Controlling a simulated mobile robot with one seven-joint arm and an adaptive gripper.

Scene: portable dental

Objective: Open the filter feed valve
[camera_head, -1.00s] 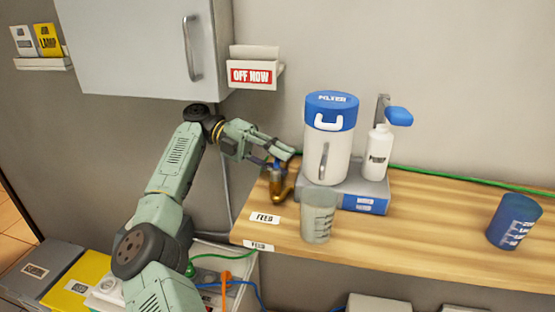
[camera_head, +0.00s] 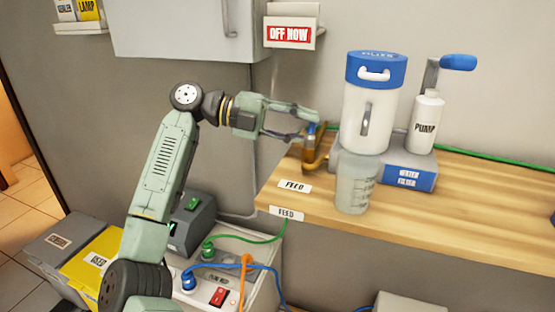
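My gripper (camera_head: 304,129) reaches in from the left at the height of the blue handle. Its fingers are spread apart, one above and one lower, with the tips at or very near the handle. I cannot tell whether they touch it. The filter (camera_head: 367,105), white with a blue lid, stands just right of the valve. Part of the valve is hidden by my fingers.
A clear measuring cup (camera_head: 356,185) stands in front of the filter. A pump bottle (camera_head: 425,122) stands right of it. The wooden counter (camera_head: 480,200) is clear to the right. A wall cabinet (camera_head: 185,30) hangs above my arm. A power box with cables (camera_head: 235,275) sits below.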

